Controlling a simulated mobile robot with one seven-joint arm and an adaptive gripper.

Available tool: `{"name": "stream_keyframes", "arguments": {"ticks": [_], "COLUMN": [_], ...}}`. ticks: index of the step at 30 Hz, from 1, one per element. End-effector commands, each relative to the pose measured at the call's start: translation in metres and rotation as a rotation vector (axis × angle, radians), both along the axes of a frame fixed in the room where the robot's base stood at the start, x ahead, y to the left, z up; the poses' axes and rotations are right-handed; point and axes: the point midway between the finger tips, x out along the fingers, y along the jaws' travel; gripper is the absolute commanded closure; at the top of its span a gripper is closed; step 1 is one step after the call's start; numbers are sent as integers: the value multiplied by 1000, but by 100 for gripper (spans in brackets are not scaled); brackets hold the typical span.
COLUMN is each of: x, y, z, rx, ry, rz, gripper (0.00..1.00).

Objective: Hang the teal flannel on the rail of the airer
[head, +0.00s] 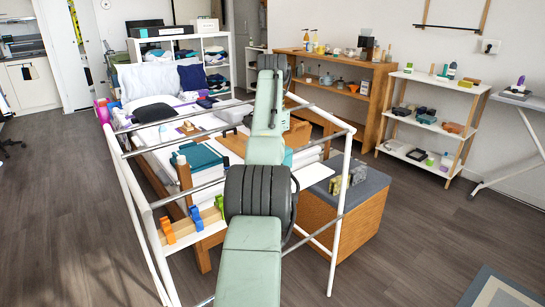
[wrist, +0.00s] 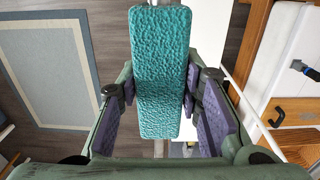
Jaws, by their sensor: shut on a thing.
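The teal flannel (wrist: 160,65) is a long, textured strip in the middle of the wrist view. My gripper (wrist: 160,97) has its purple pads on either side of it and is shut on it; the flannel reaches well past the fingertips. In the head view my green arm stretches over the airer and hides the gripper. A small teal patch beside the arm may be part of the flannel, but I cannot tell. The airer (head: 343,205) is a white frame with several grey rails across its top. My arm covers the middle of the rails.
A bed or bench with a teal folded item (head: 200,157) and coloured clips (head: 168,225) lies behind and under the rails. A grey-topped wooden box (head: 365,190) stands at the airer's right. Shelves (head: 340,85) line the back wall. Floor is free at left and lower right.

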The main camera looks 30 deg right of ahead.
Motion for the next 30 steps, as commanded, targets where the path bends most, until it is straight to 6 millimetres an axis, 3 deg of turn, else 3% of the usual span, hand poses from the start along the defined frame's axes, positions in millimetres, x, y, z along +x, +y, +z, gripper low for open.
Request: {"name": "stream_keyframes", "arguments": {"ticks": [7, 8, 17, 30], "x": [0, 0, 0, 0], "y": [0, 0, 0, 0], "z": [-8, -6, -6, 3], "rx": [0, 0, 0, 0], "ry": [0, 0, 0, 0], "rz": [0, 0, 0, 0], "gripper": [100, 66, 46, 44]}}
